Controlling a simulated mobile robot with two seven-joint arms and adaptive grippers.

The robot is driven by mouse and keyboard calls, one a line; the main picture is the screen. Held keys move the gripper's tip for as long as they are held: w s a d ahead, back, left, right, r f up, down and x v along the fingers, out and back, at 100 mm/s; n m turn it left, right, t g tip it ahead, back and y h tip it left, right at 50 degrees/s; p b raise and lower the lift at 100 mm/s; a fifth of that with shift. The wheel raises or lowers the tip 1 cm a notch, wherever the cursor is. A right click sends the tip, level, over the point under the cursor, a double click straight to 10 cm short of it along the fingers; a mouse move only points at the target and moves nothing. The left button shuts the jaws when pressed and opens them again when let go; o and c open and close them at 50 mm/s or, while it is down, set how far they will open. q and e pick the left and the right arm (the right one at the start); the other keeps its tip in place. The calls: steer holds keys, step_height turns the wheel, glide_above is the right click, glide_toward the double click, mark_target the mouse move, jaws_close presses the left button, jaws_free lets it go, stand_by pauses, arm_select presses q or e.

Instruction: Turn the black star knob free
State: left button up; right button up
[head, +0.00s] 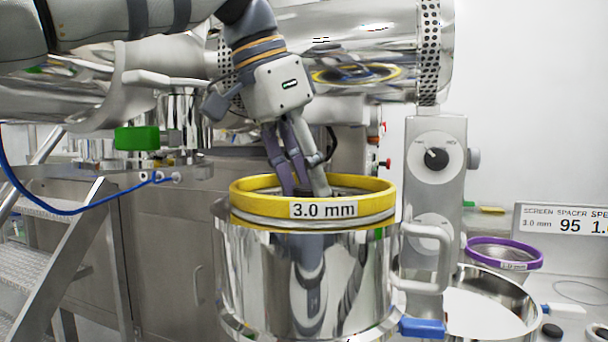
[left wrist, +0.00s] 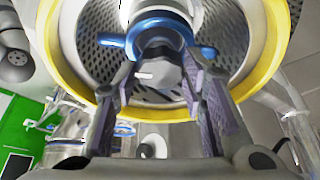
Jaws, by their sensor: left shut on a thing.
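My left gripper (head: 303,190) reaches down inside the yellow ring (head: 262,215) marked 3.0 mm, on top of a shiny steel vessel (head: 258,275). In the left wrist view, its two fingers stand on either side of a dark grey, faceted knob (left wrist: 160,76), and the gripper is shut on it. The knob sits in front of a blue part with side arms (left wrist: 112,40), over a perforated metal screen (left wrist: 92,68) inside the yellow ring. In the head view the knob is mostly hidden by the ring and fingers. My right gripper is in neither view.
A steel handle (head: 445,262) and a blue clamp lever (head: 422,327) stick out right of the vessel. A purple ring (head: 503,247) and a round steel pan (head: 485,310) stand at the right. A dial post (head: 436,190) rises close behind. Steel steps (head: 45,268) are at left.

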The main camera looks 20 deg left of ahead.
arm_select(q)
steer(key=shift+s+d+n+t+y, duration=0.1)
steer(key=shift+n+t+y, duration=0.45)
steer(key=shift+n, duration=1.25)
steer(key=o, duration=1.2)
steer(key=shift+c, duration=0.2)
steer(key=v, duration=1.2)
steer(key=shift+d, duration=0.1)
